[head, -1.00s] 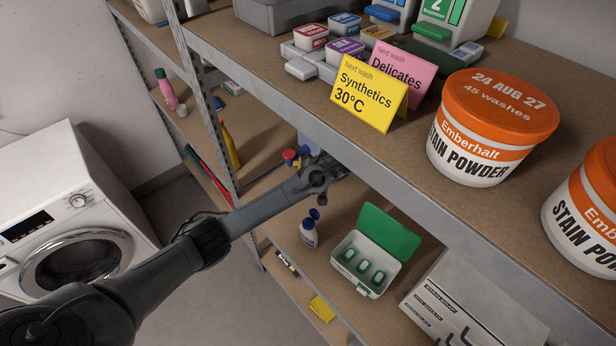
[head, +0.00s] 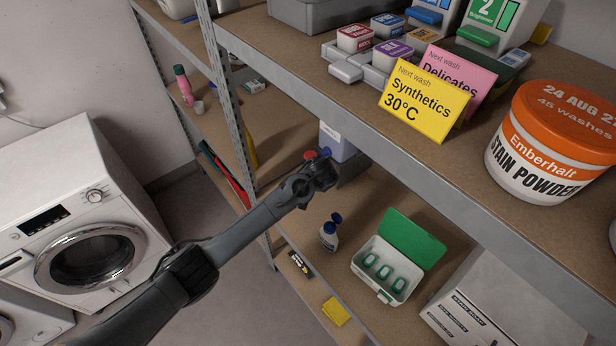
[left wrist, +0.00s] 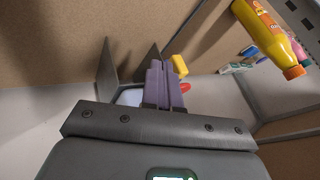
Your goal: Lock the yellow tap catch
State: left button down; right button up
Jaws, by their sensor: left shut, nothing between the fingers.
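In the left wrist view, a small yellow piece (left wrist: 180,65), which looks like the yellow catch, lies just beyond and right of the fingertips. A red part (left wrist: 185,87) shows beside the fingers. My left gripper's fingers (left wrist: 164,66) are together with nothing between them. I cannot tell whether they touch the yellow piece, or how the catch is set. My right gripper is in neither view.
The upper shelf's metal edge (head: 400,170) runs above and right of my left arm. A white box with an open green lid (head: 412,237) and a small blue-capped bottle (head: 329,234) stand below. A yellow bottle (left wrist: 268,32) is near in the wrist view.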

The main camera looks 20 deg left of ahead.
pick_arm(q)
jog(key=shift+w+d+b, duration=0.4)
jog(key=shift+w+b, duration=0.15)
jog(key=shift+w, duration=0.05)
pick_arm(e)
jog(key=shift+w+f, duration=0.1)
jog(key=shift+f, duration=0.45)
pick_arm(q)
jog(key=s+d+r, duration=0.6)
jog(key=d+r, duration=0.1)
jog(key=r, duration=0.1)
jog(key=shift+s, duration=0.2)
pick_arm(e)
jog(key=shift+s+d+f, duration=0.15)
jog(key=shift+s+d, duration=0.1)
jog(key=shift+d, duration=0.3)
pick_arm(q)
jog(key=shift+f, duration=0.1)
